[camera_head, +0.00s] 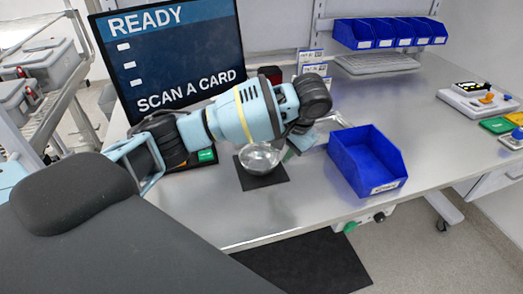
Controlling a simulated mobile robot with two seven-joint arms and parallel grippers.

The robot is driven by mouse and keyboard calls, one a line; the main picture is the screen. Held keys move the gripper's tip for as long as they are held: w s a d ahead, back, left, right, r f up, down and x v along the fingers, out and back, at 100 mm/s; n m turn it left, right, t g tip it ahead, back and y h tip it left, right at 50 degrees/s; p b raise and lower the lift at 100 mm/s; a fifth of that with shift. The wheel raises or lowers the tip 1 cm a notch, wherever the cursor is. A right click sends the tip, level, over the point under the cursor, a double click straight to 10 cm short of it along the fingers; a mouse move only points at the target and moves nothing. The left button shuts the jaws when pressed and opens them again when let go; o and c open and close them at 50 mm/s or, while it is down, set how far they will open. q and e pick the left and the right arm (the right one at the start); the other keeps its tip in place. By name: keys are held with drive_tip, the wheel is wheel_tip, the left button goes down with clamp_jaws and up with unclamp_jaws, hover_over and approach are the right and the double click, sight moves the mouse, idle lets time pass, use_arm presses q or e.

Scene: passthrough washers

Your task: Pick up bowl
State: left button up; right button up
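A shiny, clear or silvery bowl (258,160) sits upright on a small black mat (264,181) on the grey metal table. My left arm reaches in from the left above the table, and its forearm and wrist pass just behind and over the bowl. My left gripper (294,150) is at the end of that arm, close to the right side of the bowl. The wrist hides much of it, so its fingers and any contact with the bowl are unclear. My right gripper is not in view.
A blue open bin (367,161) stands right of the bowl. A "READY" screen (172,55) stands behind my arm. Small blue bins (388,33) hang at the back. Devices and coloured trays (480,100) lie far right. The table between them is clear.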

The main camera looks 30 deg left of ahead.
sight(273, 166)
use_arm(q)
drive_tip(key=shift+x, duration=1)
drive_tip(key=shift+w+a+f, duration=0.1)
drive_tip(key=shift+f, duration=0.2)
drive_tip(key=shift+a+f, duration=0.1)
drive_tip(key=shift+f, duration=0.05)
drive_tip(key=x, duration=0.5)
drive_tip(key=shift+s, duration=0.35)
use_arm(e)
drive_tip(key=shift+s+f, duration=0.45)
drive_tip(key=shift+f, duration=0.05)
use_arm(q)
clamp_jaws()
